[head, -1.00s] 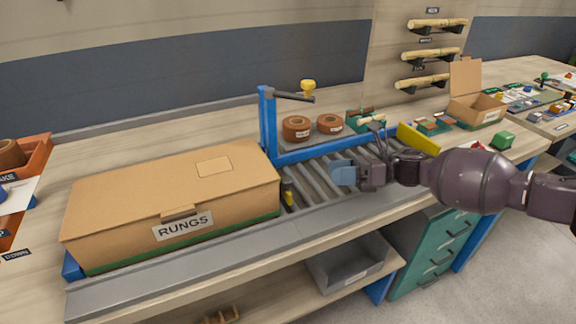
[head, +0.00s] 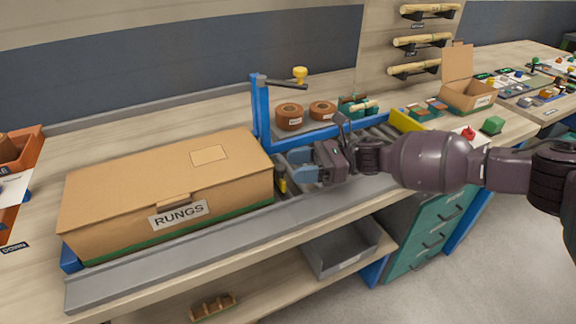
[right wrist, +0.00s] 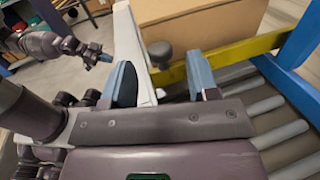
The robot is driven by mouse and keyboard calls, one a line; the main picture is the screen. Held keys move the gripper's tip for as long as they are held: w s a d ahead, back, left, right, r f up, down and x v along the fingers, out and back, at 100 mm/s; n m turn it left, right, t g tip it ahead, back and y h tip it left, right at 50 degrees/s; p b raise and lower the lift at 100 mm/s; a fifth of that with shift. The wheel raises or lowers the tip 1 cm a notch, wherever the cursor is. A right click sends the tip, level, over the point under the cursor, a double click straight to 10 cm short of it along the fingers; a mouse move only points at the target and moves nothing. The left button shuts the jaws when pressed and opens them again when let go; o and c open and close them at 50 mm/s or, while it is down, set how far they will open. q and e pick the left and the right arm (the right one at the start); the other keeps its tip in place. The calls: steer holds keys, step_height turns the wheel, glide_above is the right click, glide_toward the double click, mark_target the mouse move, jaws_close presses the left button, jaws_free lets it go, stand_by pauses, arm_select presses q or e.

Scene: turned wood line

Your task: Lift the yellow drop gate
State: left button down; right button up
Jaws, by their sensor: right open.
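The yellow drop gate (right wrist: 235,53) is a low yellow bar across the rollers in front of the cardboard box, with a dark round knob (right wrist: 160,52) on it in the right wrist view. In the head view only a small yellow end of the gate (head: 283,185) shows; my gripper hides the rest. My right gripper (head: 302,165) is over the rollers near the box's right end, its blue fingers apart and empty. In the right wrist view the knob appears between and beyond its fingertips (right wrist: 161,80). My left gripper (right wrist: 97,55) shows small there, its jaws unclear.
The closed RUNGS box (head: 130,195) fills the conveyor's left part. A blue post (head: 261,110) with a dark lever and yellow knob (head: 300,74) stands behind the rollers. Brown rolls (head: 289,116) stand at the back. A yellow bar (head: 405,121) is at the right.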

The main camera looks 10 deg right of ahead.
steer(key=shift+s+a, duration=0.1)
steer(key=shift+a, duration=1.3)
steer(key=shift+r, duration=0.1)
jaws_close()
